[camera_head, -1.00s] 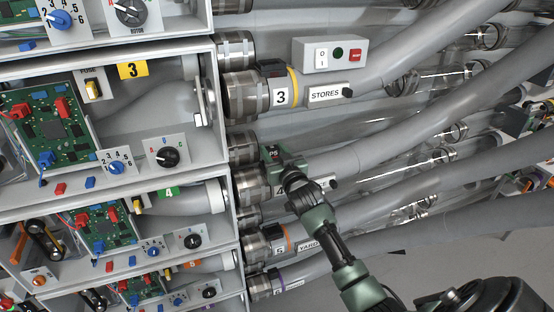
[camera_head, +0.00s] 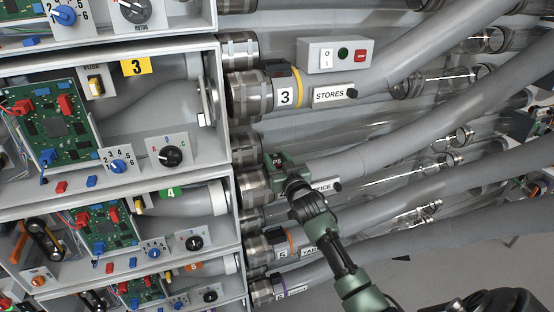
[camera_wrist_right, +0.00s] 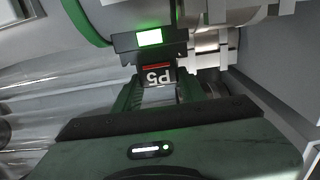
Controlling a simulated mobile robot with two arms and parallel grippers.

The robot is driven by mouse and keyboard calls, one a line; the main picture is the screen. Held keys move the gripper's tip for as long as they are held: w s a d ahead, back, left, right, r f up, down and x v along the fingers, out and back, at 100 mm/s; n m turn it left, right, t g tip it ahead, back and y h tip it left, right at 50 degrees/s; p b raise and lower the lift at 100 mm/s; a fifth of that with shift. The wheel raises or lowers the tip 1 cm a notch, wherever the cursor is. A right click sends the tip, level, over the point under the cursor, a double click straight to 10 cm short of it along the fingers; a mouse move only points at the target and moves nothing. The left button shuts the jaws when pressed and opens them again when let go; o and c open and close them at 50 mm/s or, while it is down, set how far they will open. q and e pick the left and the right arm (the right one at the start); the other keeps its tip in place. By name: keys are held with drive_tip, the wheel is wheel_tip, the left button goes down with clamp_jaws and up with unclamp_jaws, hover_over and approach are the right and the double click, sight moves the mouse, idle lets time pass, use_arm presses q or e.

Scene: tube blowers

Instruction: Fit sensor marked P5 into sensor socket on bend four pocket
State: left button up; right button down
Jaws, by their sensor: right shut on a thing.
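The sensor marked P5 (camera_wrist_right: 157,77), a small dark block with a red stripe, is between the fingers of my right gripper (camera_wrist_right: 158,92), which is shut on it. The gripper hides most of the socket in the head view. My left gripper is out of view.
Above is the bend three pipe with a STORES label (camera_head: 334,94) and a switch box (camera_head: 337,55). Below is the orange-banded pipe five (camera_head: 284,253). Open pockets with green circuit boards (camera_head: 55,128) stand at left. Pipes run close on both sides of the gripper.

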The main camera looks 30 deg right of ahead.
drive_tip(key=shift+f, duration=0.35)
drive_tip(key=c, duration=0.7)
unclamp_jaws()
drive_tip(key=shift+b+v, duration=0.95)
drive_tip(key=shift+v, duration=2.9)
